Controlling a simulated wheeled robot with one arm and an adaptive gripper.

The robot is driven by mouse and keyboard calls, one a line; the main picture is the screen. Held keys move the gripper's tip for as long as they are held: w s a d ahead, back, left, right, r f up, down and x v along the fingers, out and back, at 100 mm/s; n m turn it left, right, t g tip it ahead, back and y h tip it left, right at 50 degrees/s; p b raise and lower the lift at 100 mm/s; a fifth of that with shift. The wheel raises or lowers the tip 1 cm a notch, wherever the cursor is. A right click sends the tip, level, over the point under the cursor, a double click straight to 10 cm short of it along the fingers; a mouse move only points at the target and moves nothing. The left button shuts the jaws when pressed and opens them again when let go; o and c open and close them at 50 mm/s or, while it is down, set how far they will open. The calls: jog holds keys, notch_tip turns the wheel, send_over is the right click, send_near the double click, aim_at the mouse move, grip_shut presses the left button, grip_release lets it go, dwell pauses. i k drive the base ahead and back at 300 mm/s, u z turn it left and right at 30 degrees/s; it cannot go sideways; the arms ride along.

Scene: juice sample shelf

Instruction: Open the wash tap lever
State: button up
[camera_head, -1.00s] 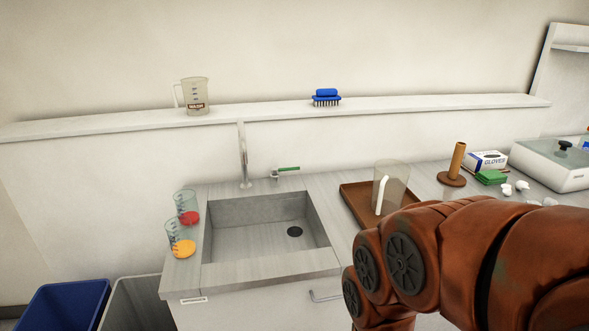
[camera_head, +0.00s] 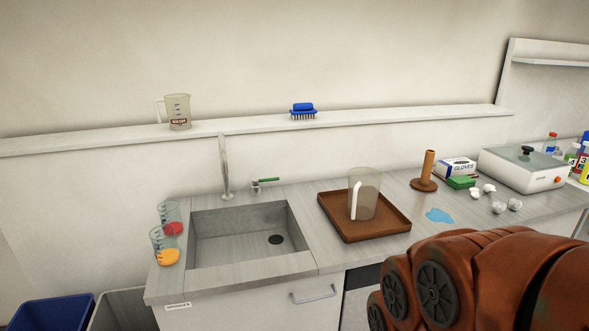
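The wash tap lever (camera_head: 266,180) is a small green handle on a metal base. It points to the right, on the counter behind the sink (camera_head: 240,235). The tall metal spout (camera_head: 225,168) stands just left of it. My gripper is outside the picture; only my rust-coloured arm shows at the lower right, well apart from the lever. Nothing touches the lever.
Two beakers, red (camera_head: 171,220) and orange (camera_head: 165,248), stand left of the sink. A brown tray (camera_head: 375,228) holds a clear pitcher (camera_head: 366,195). A blue puddle (camera_head: 438,215) and crumpled papers (camera_head: 500,203) lie further right. A wall shelf (camera_head: 240,129) runs above.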

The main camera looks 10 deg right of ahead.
aim_at(255, 182)
jog(key=z, duration=0.15)
jog(key=i, duration=0.65)
jog(key=u, duration=0.65)
jog(key=i, duration=0.45)
jog(key=u, duration=0.45)
